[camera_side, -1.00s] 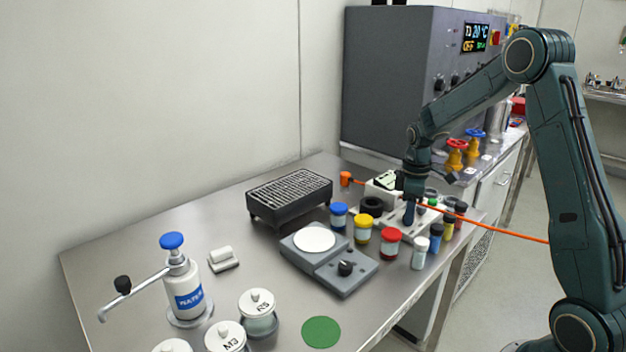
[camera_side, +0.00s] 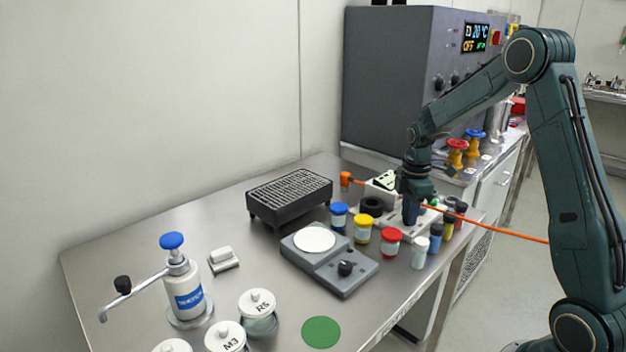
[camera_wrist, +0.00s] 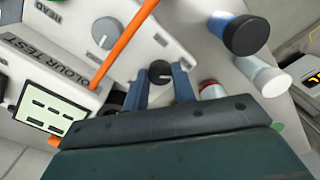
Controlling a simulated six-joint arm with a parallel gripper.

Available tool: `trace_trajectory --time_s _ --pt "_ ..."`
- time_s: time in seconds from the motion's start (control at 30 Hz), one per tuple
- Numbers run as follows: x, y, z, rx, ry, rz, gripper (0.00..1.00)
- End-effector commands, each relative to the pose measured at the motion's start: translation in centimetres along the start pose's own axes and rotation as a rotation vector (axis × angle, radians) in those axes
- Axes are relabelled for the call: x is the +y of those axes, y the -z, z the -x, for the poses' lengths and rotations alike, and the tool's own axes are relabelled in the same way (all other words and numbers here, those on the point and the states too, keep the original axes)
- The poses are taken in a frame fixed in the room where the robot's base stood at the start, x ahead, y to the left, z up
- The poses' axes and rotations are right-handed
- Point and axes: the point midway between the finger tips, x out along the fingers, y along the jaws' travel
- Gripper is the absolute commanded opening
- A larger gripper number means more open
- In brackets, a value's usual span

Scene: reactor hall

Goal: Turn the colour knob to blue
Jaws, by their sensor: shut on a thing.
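The white colour test unit (camera_wrist: 75,50) carries printed lettering and a pale green screen (camera_wrist: 48,112) in the wrist view. A small round dark knob (camera_wrist: 160,72) with a light pointer mark stands on a white face there. My gripper (camera_wrist: 162,80) has its two blue fingers on either side of this knob, shut on it. In the side view my gripper (camera_side: 410,213) points down at the unit (camera_side: 378,188), and the knob is hidden. I cannot read any colour marks around the knob.
An orange line (camera_side: 480,224) runs across the unit close to my gripper. Red, yellow and blue capped jars (camera_side: 390,240) and small vials (camera_side: 419,252) stand close in front. A scale (camera_side: 330,262) and a black grated block (camera_side: 288,196) are to the left. The front-left table is partly clear.

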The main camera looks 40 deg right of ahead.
Motion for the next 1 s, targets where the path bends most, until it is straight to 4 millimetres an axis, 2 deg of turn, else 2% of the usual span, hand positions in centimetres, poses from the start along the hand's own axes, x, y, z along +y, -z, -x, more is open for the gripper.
trace_trajectory --time_s 0.13,0.17,0.27,0.67,0.87,1.0 --pt "0.2 0.1 0.2 0.003 -0.007 0.002 0.04" --pt "0.2 0.1 0.2 0.003 -0.007 0.002 0.28" --pt "0.1 0.1 0.2 0.002 -0.006 0.001 0.48" --pt "0.1 0.0 0.3 0.001 -0.002 -0.001 0.48" --pt "0.1 0.0 1.6 0.001 -0.004 -0.001 0.48" --pt "0.1 0.1 3.3 0.001 -0.006 -0.001 0.48"
